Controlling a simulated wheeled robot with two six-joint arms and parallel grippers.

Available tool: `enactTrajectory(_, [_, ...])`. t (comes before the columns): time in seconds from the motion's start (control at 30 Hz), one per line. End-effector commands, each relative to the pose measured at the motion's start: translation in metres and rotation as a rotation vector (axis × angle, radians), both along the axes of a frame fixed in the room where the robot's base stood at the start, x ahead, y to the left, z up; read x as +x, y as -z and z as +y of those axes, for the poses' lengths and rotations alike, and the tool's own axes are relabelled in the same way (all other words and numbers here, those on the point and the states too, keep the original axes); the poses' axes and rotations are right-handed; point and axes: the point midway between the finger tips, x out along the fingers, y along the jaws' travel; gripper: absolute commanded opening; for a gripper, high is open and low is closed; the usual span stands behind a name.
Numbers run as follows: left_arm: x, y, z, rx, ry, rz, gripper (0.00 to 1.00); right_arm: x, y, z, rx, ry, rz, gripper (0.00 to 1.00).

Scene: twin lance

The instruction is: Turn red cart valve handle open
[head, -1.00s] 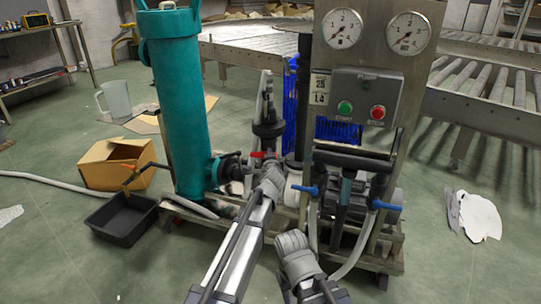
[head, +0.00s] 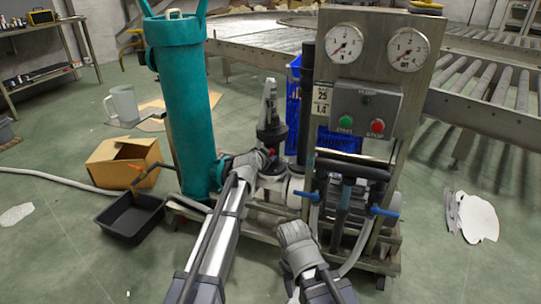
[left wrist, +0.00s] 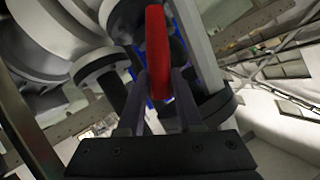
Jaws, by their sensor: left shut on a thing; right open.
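The red valve handle (left wrist: 157,55) stands between the two dark fingers of my left gripper (left wrist: 158,105) in the left wrist view. The gripper is shut on it. In the head view my left gripper (head: 262,160) is at the pipework between the teal cylinder and the gauge panel, and it hides most of the handle. The valve body under the handle is mostly hidden. My right gripper (head: 293,234) is low in front of the cart, empty and apart from the valve; its fingers are hard to make out.
The cart (head: 385,262) carries the teal cylinder (head: 186,110), a panel with two gauges (head: 346,43), and blue-handled valves (head: 385,212). A black tray (head: 128,222) and an open cardboard box (head: 122,160) lie on the floor to the left.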

Motion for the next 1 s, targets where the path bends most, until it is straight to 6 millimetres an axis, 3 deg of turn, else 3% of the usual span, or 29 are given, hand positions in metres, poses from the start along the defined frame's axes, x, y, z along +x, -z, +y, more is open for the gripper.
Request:
enactTrajectory(0.5, [0.003,0.000,0.012,-0.348,0.003,0.119,0.00,0.000,0.005,0.000,0.000,0.000,0.000,0.50])
enactTrajectory(1.0, [0.004,-0.002,0.015,-0.438,0.003,0.151,0.00,0.000,0.006,0.000,0.000,0.000,0.000,0.50])
